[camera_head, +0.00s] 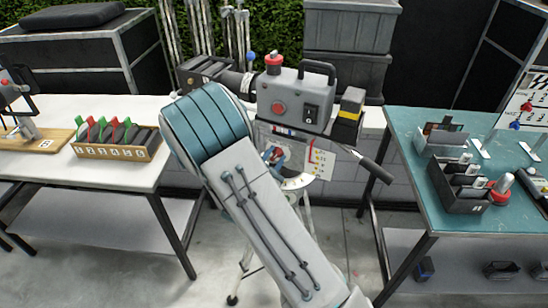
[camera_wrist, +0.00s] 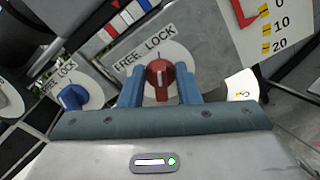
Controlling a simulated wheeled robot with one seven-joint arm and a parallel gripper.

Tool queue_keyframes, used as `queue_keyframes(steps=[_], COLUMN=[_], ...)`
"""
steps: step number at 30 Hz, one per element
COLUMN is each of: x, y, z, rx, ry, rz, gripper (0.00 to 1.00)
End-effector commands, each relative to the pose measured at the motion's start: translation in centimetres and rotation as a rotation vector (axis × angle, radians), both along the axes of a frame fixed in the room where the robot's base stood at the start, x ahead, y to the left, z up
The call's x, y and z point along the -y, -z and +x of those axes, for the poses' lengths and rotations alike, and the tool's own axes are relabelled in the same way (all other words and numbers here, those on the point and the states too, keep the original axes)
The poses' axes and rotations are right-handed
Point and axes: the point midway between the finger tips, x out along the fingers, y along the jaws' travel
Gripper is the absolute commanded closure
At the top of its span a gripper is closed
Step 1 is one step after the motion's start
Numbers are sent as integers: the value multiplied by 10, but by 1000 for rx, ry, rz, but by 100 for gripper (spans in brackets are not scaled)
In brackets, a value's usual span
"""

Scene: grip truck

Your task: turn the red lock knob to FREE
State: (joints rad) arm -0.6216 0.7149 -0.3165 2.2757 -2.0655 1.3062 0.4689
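The red lock knob (camera_wrist: 159,78) sits on a round white dial below a tilted FREE LOCK label (camera_wrist: 144,52), with FREE at the left and LOCK at the right. Its grip stands roughly upright in the wrist view; I cannot tell exactly which word it points to. My gripper (camera_wrist: 160,90) is at the knob, with one blue finger on each side. The fingers are apart, and narrow gaps seem to show beside the knob; contact is unclear.
A blue knob (camera_wrist: 73,97) with its own FREE LOCK label is left of the red one. A scale plate (camera_wrist: 270,30) is at upper right. A white table (camera_head: 110,178) stands left and a teal table (camera_head: 405,135) right. Tripod legs (camera_head: 243,262) stand on the floor.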

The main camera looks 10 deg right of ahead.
Motion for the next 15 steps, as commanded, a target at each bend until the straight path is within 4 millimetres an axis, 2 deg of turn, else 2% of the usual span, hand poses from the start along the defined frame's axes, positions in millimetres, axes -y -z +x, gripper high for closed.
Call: queue_keyframes(steps=[8,15], x=[-1,-2], y=[-1,-3], z=[0,1], rx=[-31,-124], ry=[0,-1], rz=[-39,-157], gripper=[93,93])
